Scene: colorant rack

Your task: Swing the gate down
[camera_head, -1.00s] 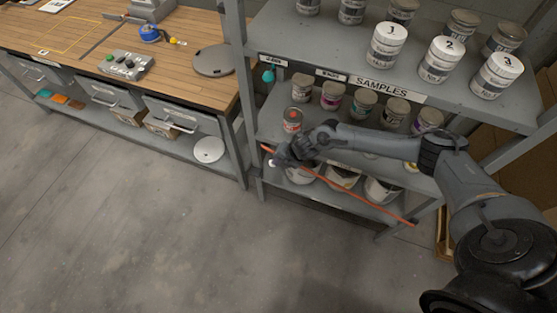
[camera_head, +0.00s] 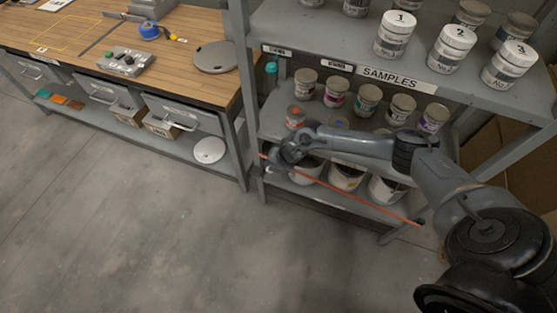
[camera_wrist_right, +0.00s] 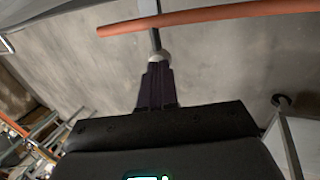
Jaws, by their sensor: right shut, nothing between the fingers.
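The gate is a thin orange-red bar (camera_head: 350,195) across the front of the rack's lower shelves. It slants in the head view, from its left end beside the left post down to the right. It also crosses the top of the right wrist view (camera_wrist_right: 215,17). My right gripper (camera_head: 272,163) is at the bar's left end, close to the left post. In the wrist view its fingers (camera_wrist_right: 157,65) are shut and empty, with their tips just short of the bar. A pale round knob sits at the tips; I cannot tell whether they touch. My left gripper is not in view.
Behind the bar, large tins (camera_head: 347,177) stand on the bottom shelf and smaller tins (camera_head: 367,99) above. Numbered white-lidded tins (camera_head: 451,49) stand on the top shelf. A workbench (camera_head: 195,40) is at left. The floor (camera_head: 150,240) in front is clear.

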